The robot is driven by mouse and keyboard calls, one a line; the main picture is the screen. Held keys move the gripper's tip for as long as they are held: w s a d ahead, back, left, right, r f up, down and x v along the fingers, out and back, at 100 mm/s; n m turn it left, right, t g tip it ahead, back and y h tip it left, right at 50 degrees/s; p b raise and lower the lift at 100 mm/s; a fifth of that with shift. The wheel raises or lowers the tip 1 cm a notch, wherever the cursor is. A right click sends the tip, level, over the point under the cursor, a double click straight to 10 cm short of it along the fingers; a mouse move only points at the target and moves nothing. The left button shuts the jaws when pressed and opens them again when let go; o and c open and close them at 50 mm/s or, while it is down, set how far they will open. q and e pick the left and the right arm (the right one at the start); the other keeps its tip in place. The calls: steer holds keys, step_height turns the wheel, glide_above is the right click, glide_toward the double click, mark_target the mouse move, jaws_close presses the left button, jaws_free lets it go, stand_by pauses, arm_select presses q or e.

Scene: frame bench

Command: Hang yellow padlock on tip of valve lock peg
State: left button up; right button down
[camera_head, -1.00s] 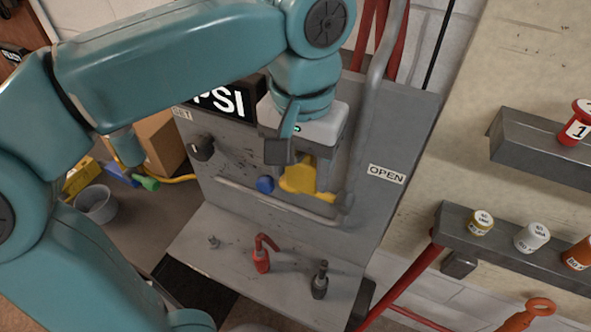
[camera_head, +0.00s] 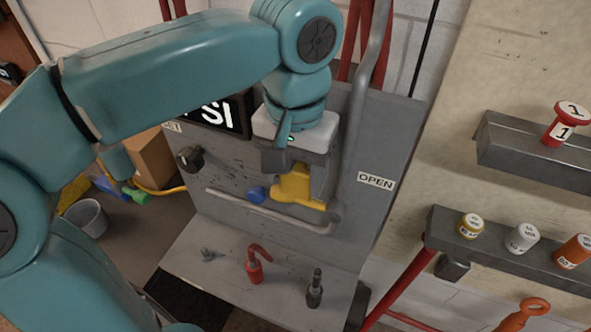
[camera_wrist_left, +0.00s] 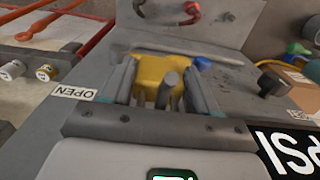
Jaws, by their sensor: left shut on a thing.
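The yellow padlock (camera_head: 295,190) is between the fingers of my left gripper (camera_head: 298,172), in front of the grey panel. In the left wrist view, my left gripper (camera_wrist_left: 165,95) is shut on the yellow padlock (camera_wrist_left: 160,72). A short grey peg (camera_wrist_left: 168,88) stands out between the fingers, overlapping the padlock's body in that view. I cannot tell whether the shackle is around the peg or only beside it. My right gripper is not in view.
A grey handrail (camera_head: 270,212) and a blue knob (camera_head: 257,194) sit close to the padlock. A red hooked part (camera_head: 255,266) and a black part (camera_head: 315,290) stand on the ledge below. An OPEN label (camera_head: 376,181) is to the right.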

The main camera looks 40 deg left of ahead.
arm_select(q)
steer(key=o, duration=1.3)
steer(key=shift+c, duration=0.2)
steer(key=shift+r, duration=0.1)
step_height(320, 180, up, 12)
steer(key=shift+f+p, duration=0.25)
steer(key=shift+p, duration=0.7)
steer(key=shift+r, duration=0.2)
